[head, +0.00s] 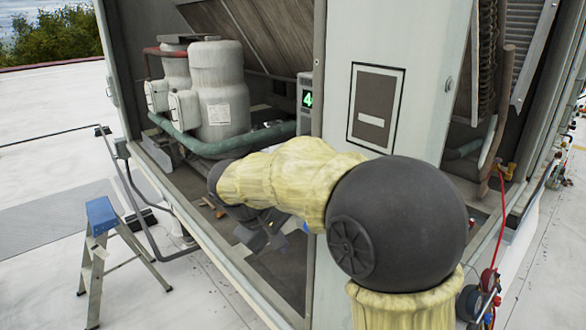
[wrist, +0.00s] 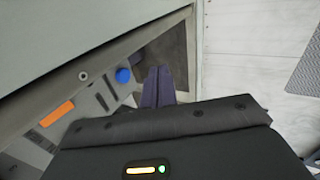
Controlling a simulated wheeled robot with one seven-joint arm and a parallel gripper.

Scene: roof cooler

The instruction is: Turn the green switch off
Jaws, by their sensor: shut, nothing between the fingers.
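I cannot make out a green switch in either view. A small panel with a lit green 4 (head: 308,99) is on the cabinet's inner post in the head view, but I cannot tell whether it bears the switch. My gripper (wrist: 158,84) shows in the wrist view with its dark fingers together and nothing between them. A blue round knob (wrist: 123,75) is just left of the fingertips, apart from them in the picture. An orange label (wrist: 57,114) lies farther left on the same grey panel. In the head view my gripper (head: 268,236) is low in the cabinet opening, partly hidden by my arm.
Pale compressor tanks (head: 219,95) with a green pipe (head: 210,146) stand inside the cabinet, left of my arm. A stepladder (head: 107,240) with a blue top stands at the left. Red hoses (head: 497,215) and gauges hang at the right.

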